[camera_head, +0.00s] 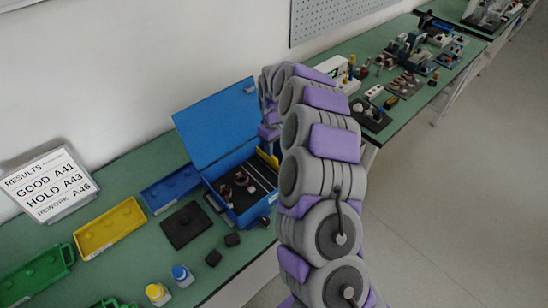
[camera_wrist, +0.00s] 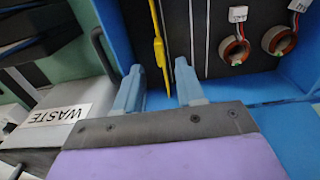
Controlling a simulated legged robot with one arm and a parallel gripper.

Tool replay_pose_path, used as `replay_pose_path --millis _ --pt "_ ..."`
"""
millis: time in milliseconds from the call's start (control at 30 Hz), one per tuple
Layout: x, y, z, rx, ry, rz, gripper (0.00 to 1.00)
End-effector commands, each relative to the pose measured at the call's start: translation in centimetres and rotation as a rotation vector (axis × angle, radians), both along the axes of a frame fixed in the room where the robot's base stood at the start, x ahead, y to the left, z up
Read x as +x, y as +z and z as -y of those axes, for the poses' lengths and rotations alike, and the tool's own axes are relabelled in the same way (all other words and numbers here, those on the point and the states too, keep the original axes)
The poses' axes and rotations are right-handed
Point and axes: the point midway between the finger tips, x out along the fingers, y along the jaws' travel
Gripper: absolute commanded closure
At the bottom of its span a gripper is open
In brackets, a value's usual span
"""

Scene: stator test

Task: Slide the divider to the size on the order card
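A blue case (camera_head: 222,206) stands open on the bench, its lid (camera_head: 218,124) raised. Inside, a yellow divider (camera_head: 268,159) stands partly behind my arm. In the wrist view the divider (camera_wrist: 157,40) is a thin yellow strip beside dark flooring with white lines. My gripper (camera_wrist: 159,82) is open at the case's blue edge. The divider's near end appears between the two fingers, with gaps on both sides; I cannot tell its depth. My gripper is hidden in the head view. I cannot identify an order card; a white sign (camera_head: 48,184) reads RESULTS, GOOD A41, HOLD A43, REWORK A46.
Copper-wound stators (camera_wrist: 233,49) lie in the case, right of the divider in the wrist view. A box labelled WASTE (camera_wrist: 50,115) is at left there. A yellow tray (camera_head: 110,228), blue tray (camera_head: 171,188) and black pad (camera_head: 187,225) lie left of the case.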

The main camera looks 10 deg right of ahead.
Motion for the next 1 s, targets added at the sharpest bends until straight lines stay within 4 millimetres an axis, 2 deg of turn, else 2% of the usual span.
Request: replay_pose_path --millis 100,300,700,767,1000 --pt "0.0 -2.3 -0.1 0.001 0.0 -0.002 0.62" --pt "0.0 -4.5 0.0 0.001 -0.001 0.0 0.62" --pt "0.0 -5.2 0.0 0.001 0.0 0.001 0.62" --pt "0.0 -5.2 0.0 0.001 0.0 0.001 0.66" --pt "0.0 -5.2 0.0 0.0 -0.001 0.001 0.89"
